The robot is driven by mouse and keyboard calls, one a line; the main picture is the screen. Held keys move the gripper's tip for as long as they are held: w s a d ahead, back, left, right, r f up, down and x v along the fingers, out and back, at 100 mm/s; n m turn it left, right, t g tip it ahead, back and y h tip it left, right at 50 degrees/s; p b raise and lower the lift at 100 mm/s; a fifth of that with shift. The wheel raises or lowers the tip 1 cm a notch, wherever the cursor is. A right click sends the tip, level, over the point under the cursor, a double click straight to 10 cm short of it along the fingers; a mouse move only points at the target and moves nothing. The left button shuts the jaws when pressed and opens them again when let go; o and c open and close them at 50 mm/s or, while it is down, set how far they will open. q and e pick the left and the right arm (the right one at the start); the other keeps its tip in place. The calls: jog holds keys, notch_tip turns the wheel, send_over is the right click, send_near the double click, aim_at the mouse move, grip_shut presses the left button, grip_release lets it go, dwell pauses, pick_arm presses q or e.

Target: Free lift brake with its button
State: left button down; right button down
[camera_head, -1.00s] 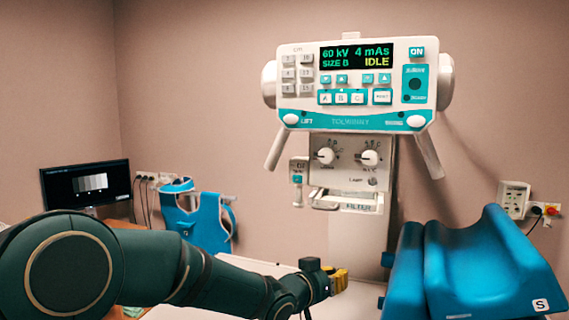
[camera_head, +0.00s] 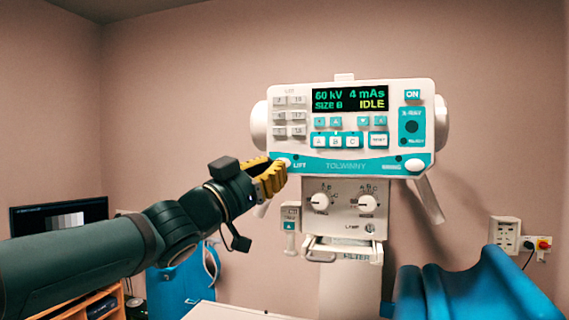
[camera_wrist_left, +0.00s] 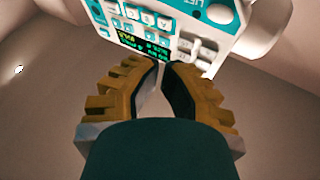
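The white control console (camera_head: 350,95) hangs upright facing me, its screen reading 60 kV, 4 mAs, SIZE B, IDLE. The white round lift button (camera_head: 285,161) is at its lower left corner beside the word LIFT, partly hidden by my fingers. My left gripper (camera_head: 282,174) is at that corner with its yellow fingers drawn together and nothing between them. In the left wrist view the console appears upside down, with the lift button (camera_wrist_left: 220,14) above and right of my fingertips (camera_wrist_left: 163,65). Contact with the button cannot be told. My right gripper is not in view.
A knob panel (camera_head: 343,205) and a filter tray (camera_head: 343,252) hang under the console. Handles slant down at both sides. A blue padded support (camera_head: 480,290) stands at lower right, a monitor (camera_head: 58,216) at left. Wall sockets (camera_head: 505,235) are at right.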

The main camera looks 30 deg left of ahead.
pick_arm(q)
jog(key=shift+s+r, duration=0.3)
jog(key=shift+r, duration=0.15)
jog(key=shift+w+a+p, duration=0.25)
jog(key=shift+w+a, duration=0.1)
jog(key=shift+w, duration=1.1)
jog(key=shift+w+a+p, duration=0.25)
jog(key=shift+w+a, duration=0.1)
jog(key=shift+w, duration=1.05)
jog(key=shift+w+a+p, duration=0.25)
jog(key=shift+w+a, duration=0.1)
jog(key=shift+w, duration=1.1)
jog(key=shift+w+a, duration=0.1)
jog(key=shift+w, duration=0.35)
